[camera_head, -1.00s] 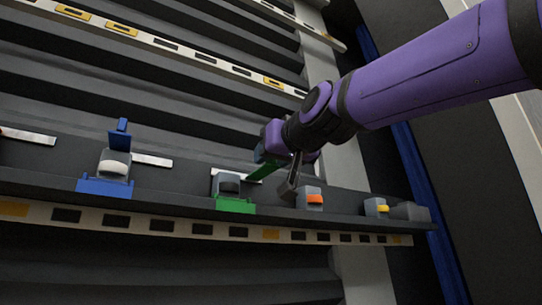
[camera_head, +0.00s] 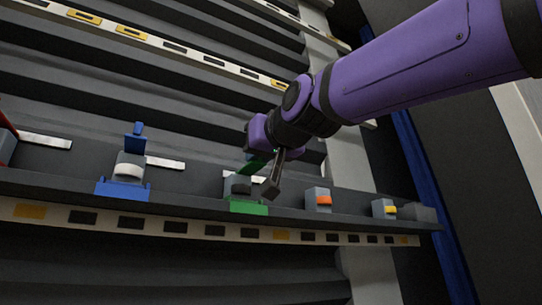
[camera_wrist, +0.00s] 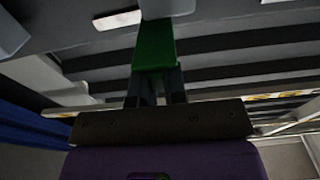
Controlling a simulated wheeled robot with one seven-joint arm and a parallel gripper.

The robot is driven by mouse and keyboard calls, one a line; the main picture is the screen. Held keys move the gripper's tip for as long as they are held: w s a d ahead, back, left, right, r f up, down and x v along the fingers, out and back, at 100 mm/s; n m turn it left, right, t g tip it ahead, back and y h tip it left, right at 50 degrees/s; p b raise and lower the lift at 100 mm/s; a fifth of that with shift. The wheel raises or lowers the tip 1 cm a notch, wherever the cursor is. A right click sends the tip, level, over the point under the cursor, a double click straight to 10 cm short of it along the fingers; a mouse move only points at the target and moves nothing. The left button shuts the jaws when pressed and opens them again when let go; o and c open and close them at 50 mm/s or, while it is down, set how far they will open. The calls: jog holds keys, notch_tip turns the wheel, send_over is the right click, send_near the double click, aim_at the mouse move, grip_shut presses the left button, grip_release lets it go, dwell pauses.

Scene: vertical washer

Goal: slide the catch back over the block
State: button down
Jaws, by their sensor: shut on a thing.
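The green catch (camera_head: 254,166) is in my gripper (camera_head: 272,184), which is shut on it. In the wrist view the green catch (camera_wrist: 154,46) runs forward from between my fingers (camera_wrist: 156,88). The grey block (camera_head: 236,187) stands on a green base (camera_head: 248,208) on the dark rail. The catch is just above and beside the top of this block, partly hidden by my fingers. I cannot tell if they touch. In the wrist view a grey piece (camera_wrist: 166,8) is at the catch's far end.
A blue unit (camera_head: 123,186) with an upright blue catch stands to the left on the rail (camera_head: 190,205). Grey blocks with an orange mark (camera_head: 319,200) and a yellow mark (camera_head: 384,209) stand to the right. A red part (camera_head: 6,128) shows at the left edge.

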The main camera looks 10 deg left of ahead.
jog(key=shift+s+a, duration=0.4)
jog(key=shift+a, duration=0.1)
jog(key=c, duration=1.2)
grip_release()
jog(key=shift+o, duration=0.2)
jog(key=shift+s, duration=0.1)
jog(key=v, duration=1)
jog(key=shift+s+d, duration=0.2)
jog(key=shift+d, duration=0.1)
